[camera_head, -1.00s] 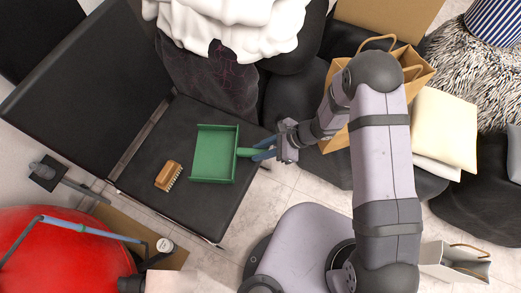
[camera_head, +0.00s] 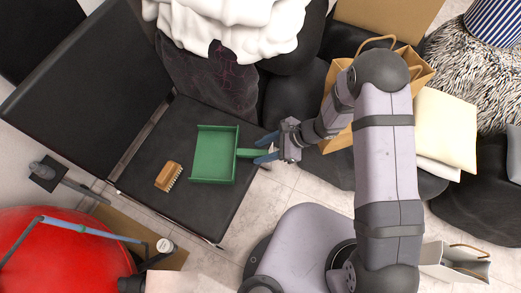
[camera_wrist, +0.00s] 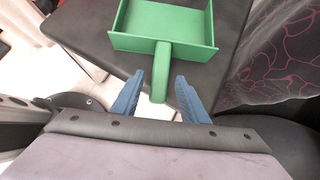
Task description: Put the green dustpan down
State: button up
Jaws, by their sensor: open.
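The green dustpan (camera_head: 214,154) lies on the black seat (camera_head: 185,200), its handle pointing right toward the seat's edge. It also shows in the wrist view (camera_wrist: 164,28), with its handle pointing down toward my gripper. My gripper (camera_head: 265,147) is open at the handle's end. In the wrist view my gripper's blue fingertips (camera_wrist: 158,92) stand apart on both sides of the handle's end, with gaps visible between them and the handle. The handle's tip is seen between the fingers.
A wooden brush (camera_head: 168,177) lies on the seat left of the dustpan. A dark patterned cloth (camera_head: 212,80) and white fluffy item (camera_head: 235,25) are behind. A paper bag (camera_head: 340,140) stands behind my arm. Tiled floor (camera_head: 285,190) lies right of the seat.

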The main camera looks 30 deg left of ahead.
jog(key=v, duration=1.1)
jog(key=shift+p, duration=0.45)
jog(key=s+d+r+n+t+h, duration=0.1)
jog(key=d+r+n, duration=0.3)
jog(key=d, duration=0.4)
jog(key=s+d+r+n+t+h, duration=0.1)
jog(key=s+d+r+n+h, duration=0.2)
jog(key=d, duration=0.5)
jog(key=s+d+r+n+t+h, duration=0.1)
jog(key=d+r+n+h, duration=0.3)
jog(key=d, duration=0.5)
notch_tip(320, 180, up, 2)
jog(key=s+n, duration=0.1)
jog(key=n, duration=0.1)
jog(key=shift+r+n, duration=0.2)
jog(key=shift+n, duration=0.1)
jog(key=shift+r, duration=0.1)
notch_tip(320, 180, up, 18)
jog(key=p, duration=1.8)
jog(key=shift+r, duration=0.15)
